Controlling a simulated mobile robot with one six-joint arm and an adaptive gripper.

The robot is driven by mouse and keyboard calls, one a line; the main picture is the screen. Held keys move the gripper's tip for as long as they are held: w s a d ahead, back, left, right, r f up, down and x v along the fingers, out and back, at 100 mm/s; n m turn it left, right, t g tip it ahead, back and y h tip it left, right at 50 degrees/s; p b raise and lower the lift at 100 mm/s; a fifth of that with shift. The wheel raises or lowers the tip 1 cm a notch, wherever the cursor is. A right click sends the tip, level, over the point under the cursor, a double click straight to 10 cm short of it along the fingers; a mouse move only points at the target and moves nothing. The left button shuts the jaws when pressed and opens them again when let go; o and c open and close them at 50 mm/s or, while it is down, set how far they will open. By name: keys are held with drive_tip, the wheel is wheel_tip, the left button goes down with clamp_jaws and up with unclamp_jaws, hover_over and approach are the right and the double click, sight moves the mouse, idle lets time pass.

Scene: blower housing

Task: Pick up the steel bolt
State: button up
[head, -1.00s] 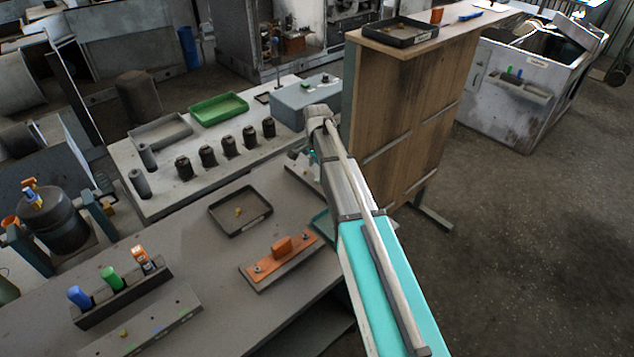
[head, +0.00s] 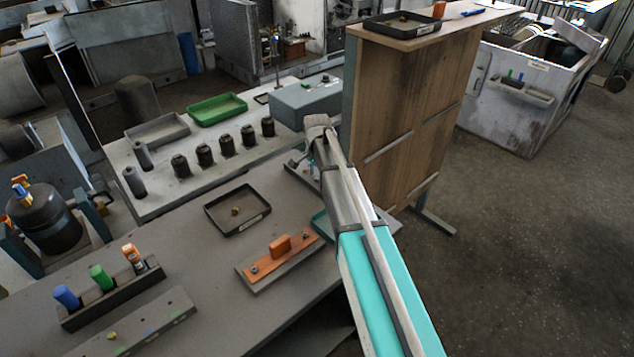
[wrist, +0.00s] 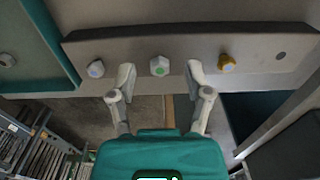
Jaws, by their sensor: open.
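In the wrist view, a grey bar (wrist: 190,50) carries a row of bolt heads. A pale steel-coloured bolt with a green mark (wrist: 159,66) is in the middle, a similar one with a blue mark (wrist: 96,69) to its left, and a brass-coloured one (wrist: 227,63) to its right. My gripper (wrist: 160,76) is open and empty, its fingertips on either side of the green-marked bolt in the picture; I cannot tell the remaining depth. In the head view, my arm hides most of my gripper and the bar.
The bar has an empty-looking hole at right. In the head view, a black tray (head: 238,226), an orange-handled plate (head: 280,262) and a tall wooden panel (head: 400,120) stand near my arm.

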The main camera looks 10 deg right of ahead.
idle(0.4)
clamp_jaws()
drive_tip(key=shift+r, duration=0.15)
wheel_tip(320, 180, up, 3)
drive_tip(key=p, duration=0.3)
drive_tip(key=shift+f, duration=0.2)
drive_tip(key=s+r+p, duration=1)
drive_tip(key=s, duration=0.4)
drive_tip(key=shift+r, duration=0.15)
idle(0.5)
